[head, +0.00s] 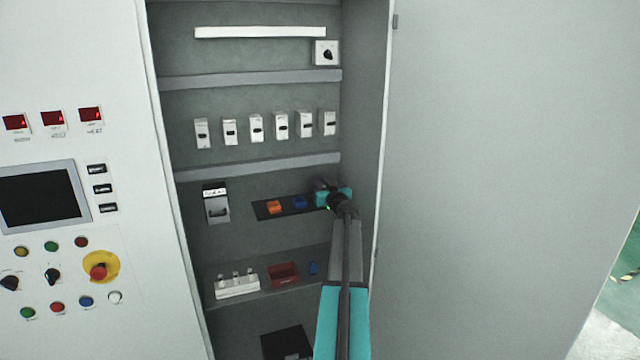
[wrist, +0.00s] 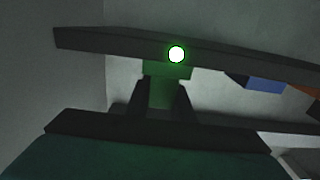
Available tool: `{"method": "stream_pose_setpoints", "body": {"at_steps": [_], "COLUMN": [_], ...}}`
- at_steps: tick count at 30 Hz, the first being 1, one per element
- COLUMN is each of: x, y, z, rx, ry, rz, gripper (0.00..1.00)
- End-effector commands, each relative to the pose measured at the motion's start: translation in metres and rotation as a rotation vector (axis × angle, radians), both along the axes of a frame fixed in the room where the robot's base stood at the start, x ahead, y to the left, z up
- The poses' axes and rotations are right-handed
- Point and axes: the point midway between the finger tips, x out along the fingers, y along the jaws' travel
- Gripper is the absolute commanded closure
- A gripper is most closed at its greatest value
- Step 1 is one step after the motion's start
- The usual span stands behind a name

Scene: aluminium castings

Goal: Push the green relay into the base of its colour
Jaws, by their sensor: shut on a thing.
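The green relay (wrist: 163,97) is between the two dark fingers of my gripper (wrist: 165,100), which is shut on it. Its far end meets the wider green base (wrist: 166,70) on the dark strip, with no gap that I can make out. A bright white lamp with a green glow (wrist: 176,54) is lit on the strip just above that base. In the head view my gripper (head: 330,201) is at the right end of the strip and mostly hides the relay and the green base.
The dark strip (head: 262,212) also bears an orange base (head: 274,207) and a blue base (head: 300,202). The cabinet's right wall (head: 365,120) is close to my gripper. Below, a shelf holds a red bin (head: 283,274), a blue part (head: 313,268) and a white block (head: 237,287).

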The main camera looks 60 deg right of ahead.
Motion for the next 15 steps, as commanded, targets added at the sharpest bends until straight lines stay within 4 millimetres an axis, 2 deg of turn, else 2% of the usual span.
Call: {"method": "stream_pose_setpoints", "body": {"at_steps": [6,7,10,11,15], "x": [-0.0001,-0.0001,-0.0001,-0.0002,-0.0002], "y": [0.0000,0.0000,0.0000,-0.0001,-0.0001], "z": [-0.0039,-0.0039,-0.0035,-0.0035,-0.0036], "rx": [0.000,0.000,0.000,0.000,0.000], "ry": [0.000,0.000,0.000,0.000,0.000], "rz": [0.000,0.000,0.000,0.000,0.000], "gripper": [1.00,0.77,0.60,0.57,0.57]}}
